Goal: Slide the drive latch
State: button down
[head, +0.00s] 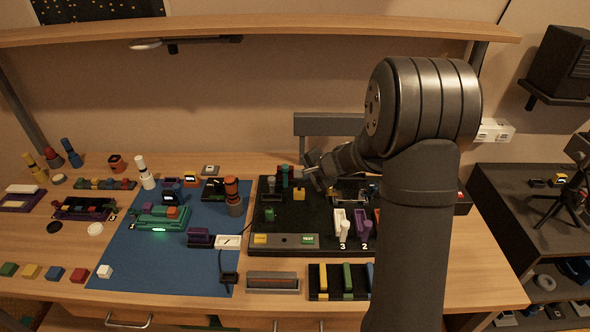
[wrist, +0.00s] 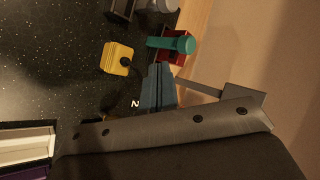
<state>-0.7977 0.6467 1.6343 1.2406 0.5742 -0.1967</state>
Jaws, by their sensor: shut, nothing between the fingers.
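My gripper (head: 313,172) is over the back part of the black board (head: 285,222) in the head view. In the wrist view its shut, empty fingertips appear to be the blue-grey tapered piece (wrist: 158,85). A yellow block (head: 299,194) with a dark spot on top stands close to the gripper; it also shows in the wrist view (wrist: 118,58). A teal lever (wrist: 172,44) on a red base (wrist: 180,57) stands beside the fingertips. I cannot tell which part is the drive latch, nor whether the fingers touch anything.
White and purple holders (head: 340,225) stand at the board's right, partly beside my arm. A grey strip with yellow and green buttons (head: 307,240) lies along the front. A blue mat (head: 190,262) with several parts lies to the left. My arm hides the right side.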

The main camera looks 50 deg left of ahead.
jog(key=v, duration=1)
jog(key=shift+f, duration=0.15)
send_near(289, 170)
jog(key=f, duration=0.4)
jog(key=shift+s+a+f, duration=0.15)
jog(key=shift+s+a, duration=0.2)
jog(key=shift+w+a, duration=0.15)
jog(key=shift+a, duration=1.65)
